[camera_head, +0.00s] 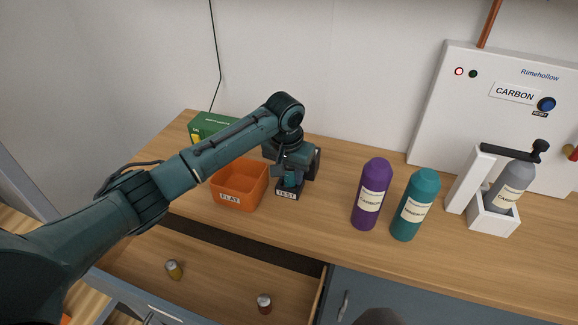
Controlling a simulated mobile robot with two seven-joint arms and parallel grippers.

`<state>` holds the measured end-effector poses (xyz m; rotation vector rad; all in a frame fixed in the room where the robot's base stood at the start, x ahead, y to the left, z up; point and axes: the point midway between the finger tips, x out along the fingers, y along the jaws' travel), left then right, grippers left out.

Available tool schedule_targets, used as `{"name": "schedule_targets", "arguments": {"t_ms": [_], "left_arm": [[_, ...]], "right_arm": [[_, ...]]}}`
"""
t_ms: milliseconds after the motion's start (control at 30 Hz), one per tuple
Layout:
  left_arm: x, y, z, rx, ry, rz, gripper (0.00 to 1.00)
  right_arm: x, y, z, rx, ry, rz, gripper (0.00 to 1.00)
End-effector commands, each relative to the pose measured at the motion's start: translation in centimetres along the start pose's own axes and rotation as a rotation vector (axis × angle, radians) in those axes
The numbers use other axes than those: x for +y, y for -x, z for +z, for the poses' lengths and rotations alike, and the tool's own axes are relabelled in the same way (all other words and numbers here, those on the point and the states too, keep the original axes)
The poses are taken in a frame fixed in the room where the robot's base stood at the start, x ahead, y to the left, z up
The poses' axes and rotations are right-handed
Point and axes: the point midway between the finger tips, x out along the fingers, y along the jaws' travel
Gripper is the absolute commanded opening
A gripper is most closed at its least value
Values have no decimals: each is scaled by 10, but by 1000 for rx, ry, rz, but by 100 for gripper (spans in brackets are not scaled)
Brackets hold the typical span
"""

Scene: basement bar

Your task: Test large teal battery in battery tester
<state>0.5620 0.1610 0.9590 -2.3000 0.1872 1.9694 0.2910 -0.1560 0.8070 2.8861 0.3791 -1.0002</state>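The small dark tester (288,194), labelled TEST, stands on the wooden counter just right of the orange bin. My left gripper (291,177) is right over it, pointing down. A small teal cylinder, which looks like the large teal battery (291,181), shows upright at the fingers, just above the TEST label. Its lower end is hidden, so I cannot tell whether it rests in the tester. The fingers are small and dark here, and whether they grip it is unclear. My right gripper is not in view.
The orange bin (239,205), labelled FLAT, and a green box (209,126) are close by. Purple (371,195) and teal (414,205) bottles stand right, before the white Rimehollow panel (440,104).

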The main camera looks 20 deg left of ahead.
Motion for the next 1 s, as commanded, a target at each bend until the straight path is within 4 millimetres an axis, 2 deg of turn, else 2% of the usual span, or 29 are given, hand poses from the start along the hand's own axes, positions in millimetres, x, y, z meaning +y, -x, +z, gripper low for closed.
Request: {"name": "schedule_targets", "arguments": {"t_ms": [33,133,167,200,600,800,1000], "left_arm": [[4,-17,12,-30,-3,5,48],[4,-6,11,-27,-3,6,48],[4,-1,11,-25,-3,6,48],[4,7,11,-24,-5,5,55],[2,105,8,5,-2,0,55],[2,132,8,10,-1,-1,55],[2,139,8,10,0,-2,55]], "right_arm": [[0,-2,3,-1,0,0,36],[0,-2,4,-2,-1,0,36],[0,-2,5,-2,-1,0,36],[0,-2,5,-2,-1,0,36],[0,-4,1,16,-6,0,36],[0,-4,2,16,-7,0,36],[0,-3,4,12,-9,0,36]]}}
